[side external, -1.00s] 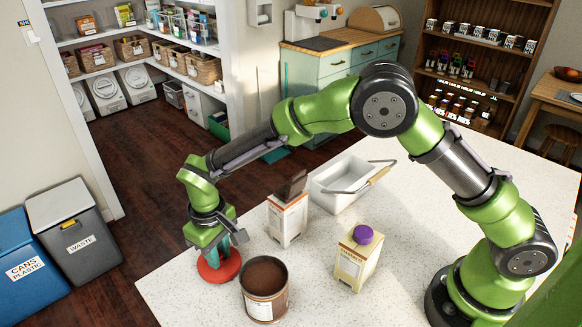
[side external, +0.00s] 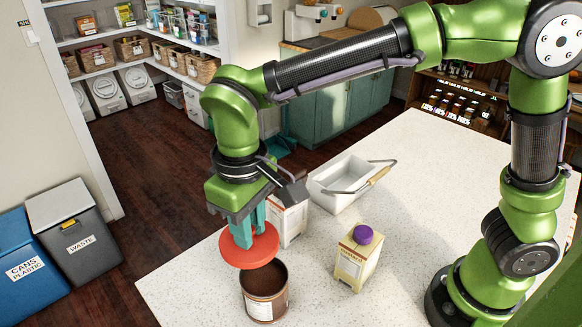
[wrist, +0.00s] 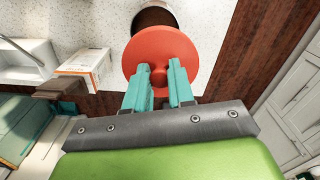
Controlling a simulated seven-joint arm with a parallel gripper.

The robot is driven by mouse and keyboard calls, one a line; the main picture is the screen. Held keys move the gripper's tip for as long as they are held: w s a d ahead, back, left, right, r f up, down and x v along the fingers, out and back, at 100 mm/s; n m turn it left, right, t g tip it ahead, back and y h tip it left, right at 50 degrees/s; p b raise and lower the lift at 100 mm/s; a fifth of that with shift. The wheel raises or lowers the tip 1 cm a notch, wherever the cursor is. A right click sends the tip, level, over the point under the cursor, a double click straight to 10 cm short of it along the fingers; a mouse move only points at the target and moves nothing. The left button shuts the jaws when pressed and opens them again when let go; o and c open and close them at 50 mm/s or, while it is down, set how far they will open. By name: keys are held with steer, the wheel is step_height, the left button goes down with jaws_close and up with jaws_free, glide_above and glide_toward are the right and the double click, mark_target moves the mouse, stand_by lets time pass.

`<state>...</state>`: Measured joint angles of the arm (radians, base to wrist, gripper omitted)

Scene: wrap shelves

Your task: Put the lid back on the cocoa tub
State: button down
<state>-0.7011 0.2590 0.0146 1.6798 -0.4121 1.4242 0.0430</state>
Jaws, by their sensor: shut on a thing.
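The cocoa tub (side external: 264,300) stands open on the white counter near its front edge, with dark brown powder inside. The red lid (side external: 249,250) is a round disc with a small knob. My gripper (side external: 243,232) is shut on the lid's knob and holds the lid in the air, just above and behind the tub, overlapping its rim in the side view. In the wrist view the lid (wrist: 160,52) sits at the fingertips of my gripper (wrist: 160,76). It hides most of the tub (wrist: 152,17), whose dark opening shows beyond the lid.
On the counter (side external: 430,180), a white and orange carton (side external: 288,222) stands close behind the lid. A custard carton (side external: 356,262) with a purple cap stands right of the tub. A white tray (side external: 340,182) with a wooden-handled tool lies farther back.

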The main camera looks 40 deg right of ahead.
steer(key=shift+s+d+f, duration=0.2)
steer(key=shift+s+d, duration=0.15)
steer(key=shift+s, duration=0.3)
steer(key=shift+s+d+f, duration=0.15)
steer(key=shift+f, duration=0.05)
steer(key=shift+m, duration=0.3)
steer(key=shift+f, duration=3.25)
steer(key=shift+f, duration=0.15)
steer(key=shift+c, duration=2)
jaws_free()
steer(key=shift+r, duration=3.55)
